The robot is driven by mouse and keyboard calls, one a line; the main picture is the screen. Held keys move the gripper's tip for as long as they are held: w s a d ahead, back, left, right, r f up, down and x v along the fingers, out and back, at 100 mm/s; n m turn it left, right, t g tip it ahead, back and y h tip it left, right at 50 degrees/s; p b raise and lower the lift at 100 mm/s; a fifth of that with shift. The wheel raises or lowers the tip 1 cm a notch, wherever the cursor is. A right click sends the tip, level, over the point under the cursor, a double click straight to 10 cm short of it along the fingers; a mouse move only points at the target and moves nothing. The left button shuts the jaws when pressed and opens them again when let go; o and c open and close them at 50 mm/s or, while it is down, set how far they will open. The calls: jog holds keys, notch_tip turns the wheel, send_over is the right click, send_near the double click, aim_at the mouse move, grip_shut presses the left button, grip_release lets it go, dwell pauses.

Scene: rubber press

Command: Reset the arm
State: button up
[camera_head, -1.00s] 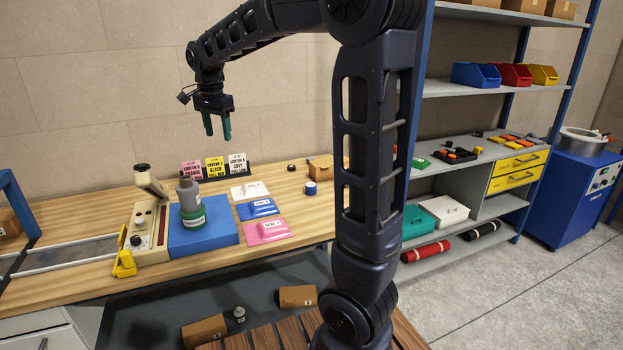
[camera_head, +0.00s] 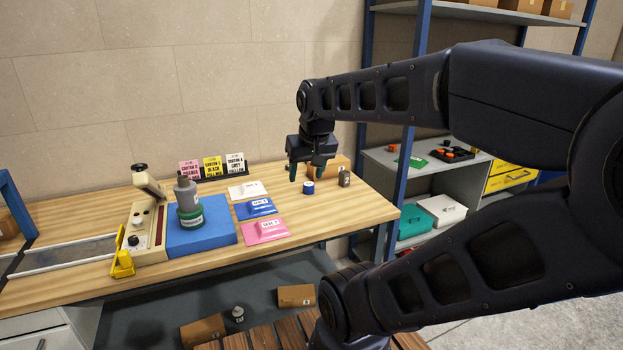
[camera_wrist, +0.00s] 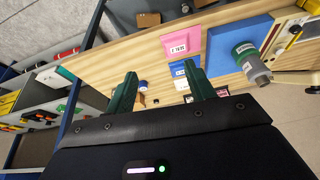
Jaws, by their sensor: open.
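My gripper (camera_head: 306,172) is above the right part of the wooden workbench (camera_head: 345,215) in the head view, fingers pointing down. In the wrist view its two green fingers (camera_wrist: 158,92) stand apart with nothing held between them. In the head view a blue-and-white roll (camera_head: 309,188) stands just below the fingertips. A cardboard box (camera_head: 337,163) is partly hidden behind the gripper. My arm reaches in from the right side of the head view.
A blue block (camera_head: 215,240) carries a grey-and-green bottle (camera_head: 187,193), beside a press-like device (camera_head: 150,235). Pink (camera_head: 265,231), blue (camera_head: 256,208) and white (camera_head: 247,190) packets lie to its right. Sign cards (camera_head: 212,166) stand behind. A shelf rack (camera_head: 409,110) stands right of the bench.

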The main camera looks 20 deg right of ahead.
jog(key=shift+s+d+f+n, duration=0.3)
jog(key=shift+s+f, duration=0.35)
jog(key=shift+s, duration=0.2)
